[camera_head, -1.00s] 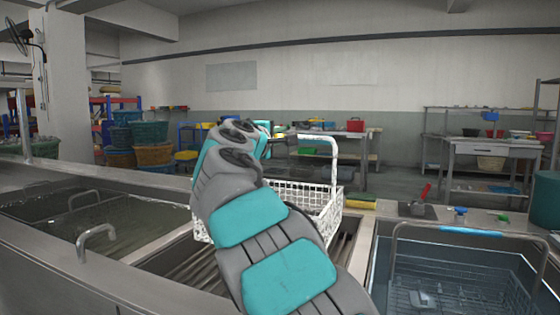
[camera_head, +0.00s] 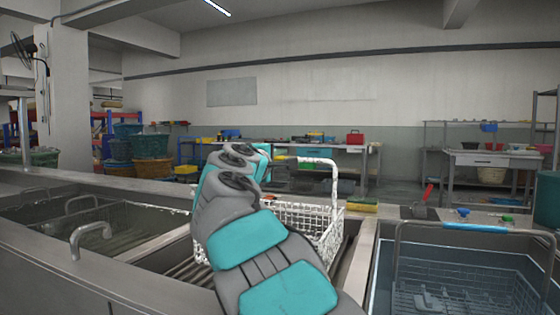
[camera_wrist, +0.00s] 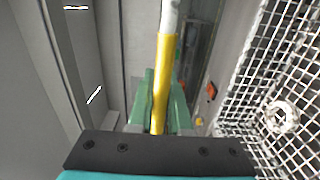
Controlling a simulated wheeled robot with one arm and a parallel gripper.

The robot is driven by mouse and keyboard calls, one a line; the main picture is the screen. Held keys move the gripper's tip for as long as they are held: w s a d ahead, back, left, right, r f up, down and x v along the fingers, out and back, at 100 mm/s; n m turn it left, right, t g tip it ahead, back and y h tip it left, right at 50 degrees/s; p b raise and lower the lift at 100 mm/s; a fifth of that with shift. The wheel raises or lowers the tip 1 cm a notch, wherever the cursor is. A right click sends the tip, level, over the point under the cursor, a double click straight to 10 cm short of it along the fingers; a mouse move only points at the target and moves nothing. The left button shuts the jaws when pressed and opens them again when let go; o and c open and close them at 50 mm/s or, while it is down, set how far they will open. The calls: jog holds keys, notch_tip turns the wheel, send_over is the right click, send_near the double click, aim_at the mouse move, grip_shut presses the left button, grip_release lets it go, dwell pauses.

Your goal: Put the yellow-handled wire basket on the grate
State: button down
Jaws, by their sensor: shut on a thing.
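The white wire basket (camera_head: 318,228) hangs upright from my gripper over the dark slatted grate (camera_head: 186,272) in the middle bay. My arm covers its left part, and I cannot tell whether its underside touches the slats. In the wrist view, my gripper (camera_wrist: 160,92) is shut on the yellow handle grip (camera_wrist: 162,66). The basket's mesh (camera_wrist: 280,75) shows on the right there. In the head view, my arm hides the gripper and the yellow grip.
A tank on the right holds another wire basket with a blue handle (camera_head: 474,228). Another tank (camera_head: 120,240) with metal handles lies left. A yellow sponge (camera_head: 362,205) and red-handled tool (camera_head: 427,194) sit on the back ledge. Work tables stand behind.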

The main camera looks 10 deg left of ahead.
jog(key=c, duration=0.8)
grip_release()
jog(key=shift+c, duration=0.2)
jog(key=shift+s, duration=0.1)
jog(key=s+a+b, duration=0.1)
jog(key=s, duration=1)
jog(key=shift+s+a, duration=0.35)
